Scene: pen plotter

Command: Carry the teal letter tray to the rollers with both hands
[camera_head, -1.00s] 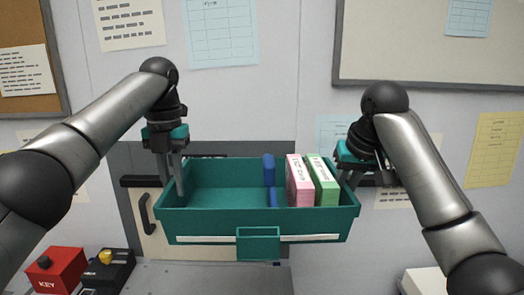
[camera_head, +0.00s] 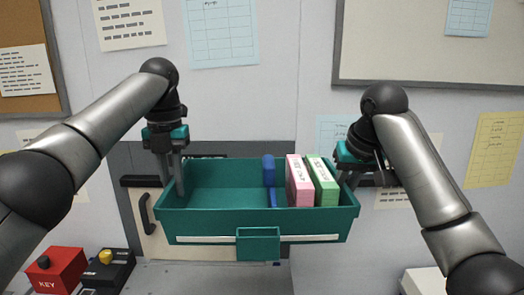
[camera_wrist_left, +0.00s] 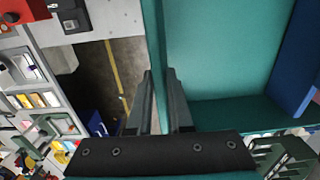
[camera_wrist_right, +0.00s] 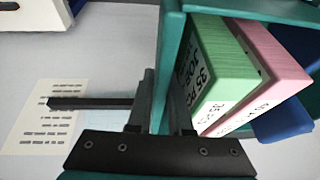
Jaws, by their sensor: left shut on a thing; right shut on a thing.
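The teal letter tray (camera_head: 205,224) hangs level between my two grippers in the head view. It holds a pink block (camera_head: 299,181), a green block (camera_head: 322,181) and a blue piece (camera_head: 269,170), all toward its right half. My left gripper (camera_head: 178,190) is shut on the tray's left wall, one finger on each side, as the left wrist view (camera_wrist_left: 162,82) shows. My right gripper (camera_head: 348,184) is shut on the right wall; in the right wrist view its fingers (camera_wrist_right: 158,85) straddle the wall next to the green block. No rollers can be made out.
A red key box (camera_head: 57,271) and a black box with a yellow button (camera_head: 106,267) stand at the lower left. A grey surface (camera_head: 200,279) lies below the tray. A wall with papers and a whiteboard (camera_head: 430,45) stands behind.

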